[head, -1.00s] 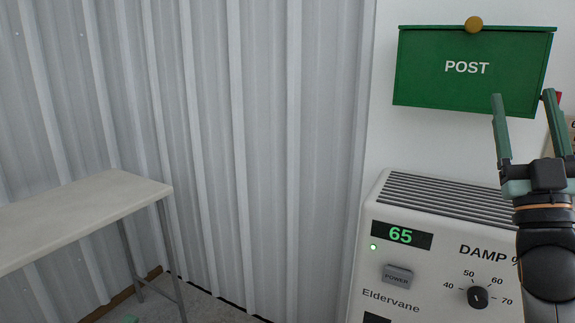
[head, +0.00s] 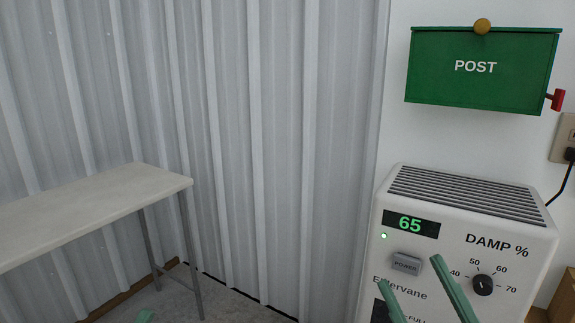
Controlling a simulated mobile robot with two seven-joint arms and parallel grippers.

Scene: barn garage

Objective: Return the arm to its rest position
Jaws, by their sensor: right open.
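My right gripper (head: 422,279) shows at the bottom edge of the head view, only its two green fingers in sight. The fingers are apart with nothing between them. They appear in front of the white dehumidifier's (head: 520,231) front panel; whether they touch it I cannot tell. The rest of the right arm is out of view below. A small green piece (head: 145,316) at the bottom left edge looks like a fingertip of my left gripper; its opening cannot be made out.
A green POST box (head: 478,88) with a red flag (head: 557,100) hangs above the dehumidifier. A bare pale table (head: 95,205) stands at the left by the corrugated wall. A socket with a plug (head: 569,153) is at the right edge. Floor shows between table and dehumidifier.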

